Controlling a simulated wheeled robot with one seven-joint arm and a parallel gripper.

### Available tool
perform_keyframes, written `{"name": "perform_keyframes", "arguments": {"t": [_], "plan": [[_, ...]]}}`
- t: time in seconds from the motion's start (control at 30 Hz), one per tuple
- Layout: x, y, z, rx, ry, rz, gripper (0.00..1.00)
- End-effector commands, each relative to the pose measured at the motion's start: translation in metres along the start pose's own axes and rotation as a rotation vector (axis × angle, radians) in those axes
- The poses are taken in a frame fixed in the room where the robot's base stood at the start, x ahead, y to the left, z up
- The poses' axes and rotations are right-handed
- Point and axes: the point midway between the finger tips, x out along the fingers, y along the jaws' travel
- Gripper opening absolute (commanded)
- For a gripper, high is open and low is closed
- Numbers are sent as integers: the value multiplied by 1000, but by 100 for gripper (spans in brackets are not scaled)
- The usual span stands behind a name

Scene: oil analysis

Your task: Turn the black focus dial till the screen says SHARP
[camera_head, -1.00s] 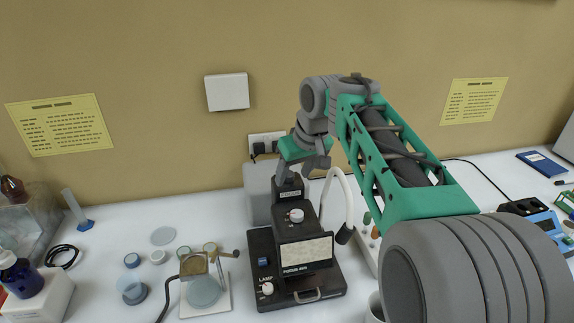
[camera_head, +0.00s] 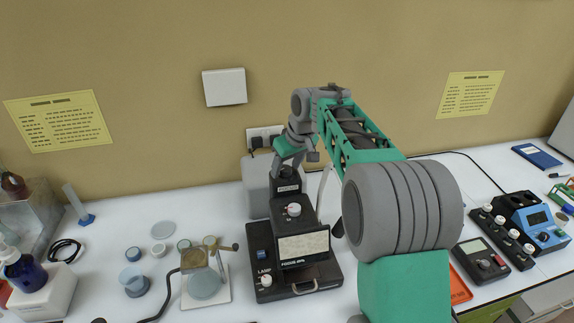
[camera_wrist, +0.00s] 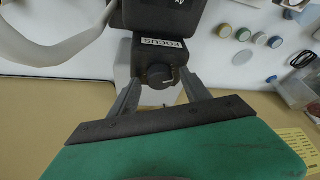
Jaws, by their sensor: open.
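The black focus dial (camera_wrist: 158,76) sits on the microscope-like instrument by a white FOCUS label. In the wrist view it lies between the two fingers of my gripper (camera_wrist: 160,88), which is open, with a finger on each side. I cannot tell whether either finger touches the dial. In the head view my gripper (camera_head: 290,166) is over the top of the instrument (camera_head: 263,238) and hides much of the dial. The screen (camera_head: 303,246) on the instrument's front is a pale panel; I cannot read a word on it.
A lamp knob (camera_head: 266,281) and a white-topped knob (camera_head: 294,210) are on the instrument. A pale curved tube runs close to the right of it. Small round dishes and a brass-topped stand (camera_head: 205,285) are at left, meters (camera_head: 480,260) at right. The wall is close behind.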

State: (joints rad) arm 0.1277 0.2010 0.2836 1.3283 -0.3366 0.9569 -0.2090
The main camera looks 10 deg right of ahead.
Motion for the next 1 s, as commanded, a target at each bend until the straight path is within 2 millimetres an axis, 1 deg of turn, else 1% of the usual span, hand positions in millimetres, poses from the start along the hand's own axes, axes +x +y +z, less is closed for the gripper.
{"name": "perform_keyframes", "arguments": {"t": [0.03, 0.07, 0.7, 1.0], "plan": [[0, 0, 0, 0, 0, 0, 55], [0, 0, 0, 0, 0, 0, 53], [0, 0, 0, -1, 0, 0, 0], [0, -1, 0, 10, 1, 5, 0]]}}
